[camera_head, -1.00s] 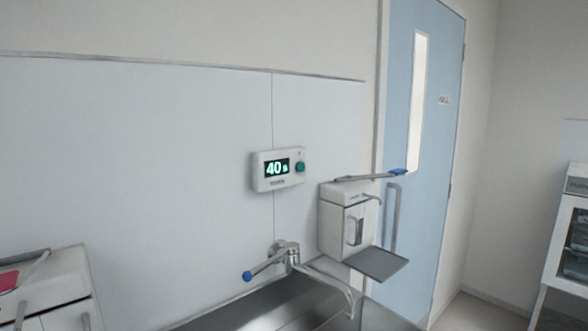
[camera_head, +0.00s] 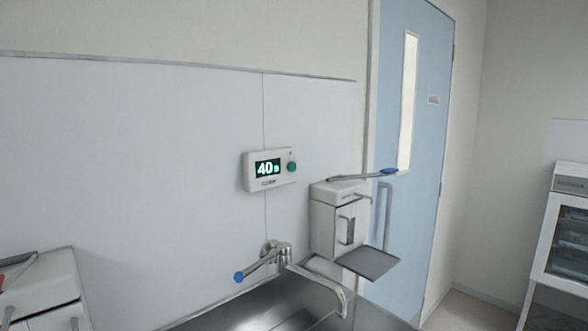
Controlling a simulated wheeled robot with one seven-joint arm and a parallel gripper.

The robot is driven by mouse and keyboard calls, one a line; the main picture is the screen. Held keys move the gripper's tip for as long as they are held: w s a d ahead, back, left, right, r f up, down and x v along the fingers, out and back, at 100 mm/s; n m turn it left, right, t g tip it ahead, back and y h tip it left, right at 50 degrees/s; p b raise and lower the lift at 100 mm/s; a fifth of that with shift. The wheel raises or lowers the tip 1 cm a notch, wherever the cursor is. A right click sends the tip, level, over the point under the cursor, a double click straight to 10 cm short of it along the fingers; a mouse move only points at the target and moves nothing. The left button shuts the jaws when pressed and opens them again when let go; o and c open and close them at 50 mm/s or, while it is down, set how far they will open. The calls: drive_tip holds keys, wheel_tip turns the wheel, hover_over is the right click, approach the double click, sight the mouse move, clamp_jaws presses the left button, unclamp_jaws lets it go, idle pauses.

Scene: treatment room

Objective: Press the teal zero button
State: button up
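The teal button (camera_head: 292,167) is a small round knob on the right side of a white wall timer (camera_head: 247,172). The timer's dark display (camera_head: 268,168) reads 40 s in bright green-white digits. The timer hangs on the pale wall panel above the sink, left of the dispenser. Nothing covers the button. My gripper is not in this view.
A steel sink (camera_head: 250,305) with a blue-tipped lever tap (camera_head: 283,256) lies below the timer. A white dispenser (camera_head: 324,225) with a long lever and grey drip tray (camera_head: 368,262) juts out at right. Beyond are a blue door (camera_head: 425,140) and a cabinet (camera_head: 545,240).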

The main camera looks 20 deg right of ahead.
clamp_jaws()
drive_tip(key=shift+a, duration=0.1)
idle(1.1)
